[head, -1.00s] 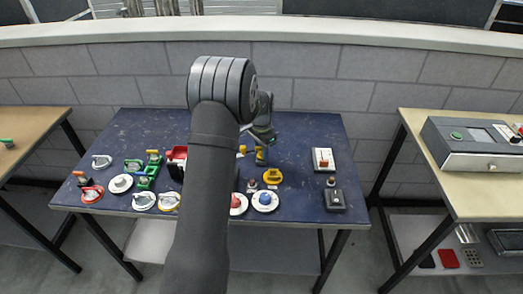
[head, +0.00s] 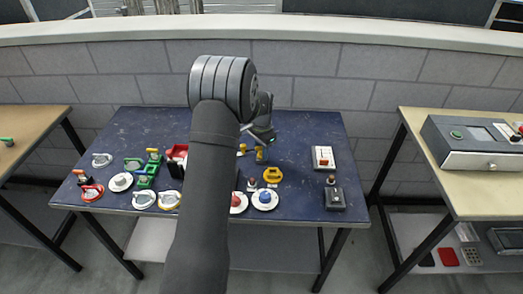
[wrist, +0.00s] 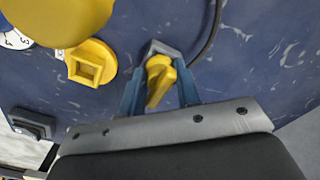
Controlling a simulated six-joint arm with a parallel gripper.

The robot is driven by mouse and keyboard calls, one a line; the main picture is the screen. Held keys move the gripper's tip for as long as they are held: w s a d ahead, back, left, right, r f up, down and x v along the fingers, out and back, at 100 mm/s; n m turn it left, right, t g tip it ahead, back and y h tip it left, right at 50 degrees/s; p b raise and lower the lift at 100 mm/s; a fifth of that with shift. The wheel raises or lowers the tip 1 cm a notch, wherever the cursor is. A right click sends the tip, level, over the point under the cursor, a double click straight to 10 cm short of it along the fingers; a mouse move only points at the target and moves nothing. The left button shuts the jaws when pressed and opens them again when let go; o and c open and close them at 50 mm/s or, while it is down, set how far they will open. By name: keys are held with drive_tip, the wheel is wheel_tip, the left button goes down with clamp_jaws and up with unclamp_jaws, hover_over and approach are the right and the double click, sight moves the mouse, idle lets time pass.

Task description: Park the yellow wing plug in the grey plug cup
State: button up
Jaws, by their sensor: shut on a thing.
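My gripper (wrist: 160,92) is shut on the yellow wing plug (wrist: 160,78), which sits between its two blue-grey fingers in the wrist view. A grey angular piece, which looks like the grey plug cup (wrist: 153,47), shows right at the plug's far end. I cannot tell whether the plug is inside it or only over it. In the head view the yellow plug (head: 261,155) shows small below my gripper, at the middle of the blue table. My own arm hides part of the table there.
A yellow base with a square socket (wrist: 89,63) and a large yellow part (wrist: 62,18) lie left of the plug in the wrist view. A dark cable (wrist: 208,38) runs close by on the right.

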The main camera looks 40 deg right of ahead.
sight(261, 147)
drive_tip(key=shift+f, duration=0.15)
drive_tip(key=o, duration=1.4)
drive_tip(key=shift+r, duration=3.75)
drive_tip(key=shift+f, duration=3.75)
